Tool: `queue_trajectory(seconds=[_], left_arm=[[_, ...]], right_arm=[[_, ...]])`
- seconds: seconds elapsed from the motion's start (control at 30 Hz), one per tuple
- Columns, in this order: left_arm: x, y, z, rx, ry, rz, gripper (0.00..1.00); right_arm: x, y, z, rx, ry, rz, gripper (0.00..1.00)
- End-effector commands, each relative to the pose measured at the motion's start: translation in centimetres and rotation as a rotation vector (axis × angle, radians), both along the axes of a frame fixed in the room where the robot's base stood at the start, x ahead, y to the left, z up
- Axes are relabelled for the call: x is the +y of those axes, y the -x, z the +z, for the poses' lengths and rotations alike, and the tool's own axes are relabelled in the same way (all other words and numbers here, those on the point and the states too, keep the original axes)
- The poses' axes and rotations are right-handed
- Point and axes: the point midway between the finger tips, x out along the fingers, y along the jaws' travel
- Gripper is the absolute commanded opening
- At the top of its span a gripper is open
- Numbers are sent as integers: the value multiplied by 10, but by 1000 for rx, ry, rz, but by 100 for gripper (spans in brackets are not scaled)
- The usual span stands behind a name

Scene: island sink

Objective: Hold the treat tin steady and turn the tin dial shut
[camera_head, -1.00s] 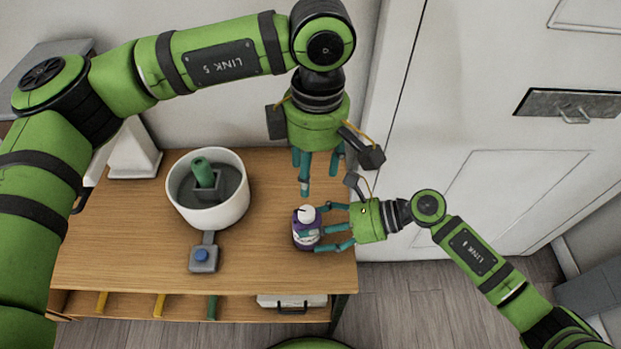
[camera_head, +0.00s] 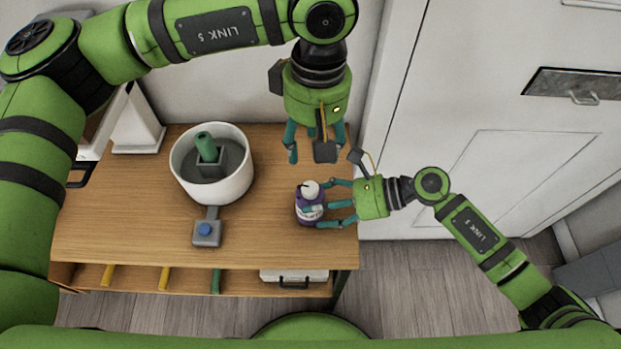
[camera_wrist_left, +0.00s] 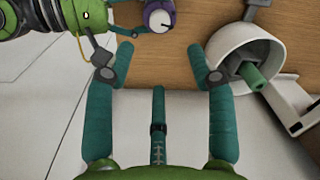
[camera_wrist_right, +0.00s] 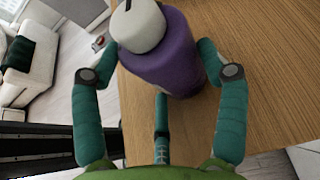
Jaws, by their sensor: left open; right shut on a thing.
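The treat tin (camera_head: 309,212) is a purple, pale-labelled container standing upright near the table's right edge. Its white dial (camera_head: 310,190) is on top; a dark mark shows on the dial in the left wrist view (camera_wrist_left: 160,20). My right gripper (camera_head: 326,205) is shut on the tin's side from the right; the purple body also fills the space between its fingers in the right wrist view (camera_wrist_right: 172,65). My left gripper (camera_head: 316,147) is open and empty, behind and above the tin, apart from the dial. In the left wrist view the tin is beyond its fingertips.
A white pot (camera_head: 232,188) with a green cylinder (camera_head: 206,147) inside stands left of the tin. A grey box with a blue button (camera_head: 205,230) is in front of it. Bare wooden tabletop (camera_head: 268,225) lies between them and the tin. A white door (camera_head: 490,130) is at right.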

Motion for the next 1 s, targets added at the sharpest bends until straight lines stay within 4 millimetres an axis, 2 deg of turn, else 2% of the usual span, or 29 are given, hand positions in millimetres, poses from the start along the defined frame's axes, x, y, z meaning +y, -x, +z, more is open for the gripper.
queue_trajectory(seconds=[0.17, 0.4, 0.6, 0.8, 1.0], left_arm=[[1, 1, -20, 4, -1, -24, 56], [3, 2, -68, 4, -1, -21, 56], [4, 3, -101, 3, -1, -20, 56], [4, 3, -117, 1, 0, -19, 56], [4, 2, -120, 1, 0, -20, 56]], right_arm=[[-1, 0, -2, 3, 5, -1, 36], [-1, 1, -2, 3, 5, 0, 36], [-1, 1, -2, 3, 5, 0, 36], [-1, 1, -2, 3, 5, 0, 36], [-1, 1, -2, 3, 4, 0, 36]])
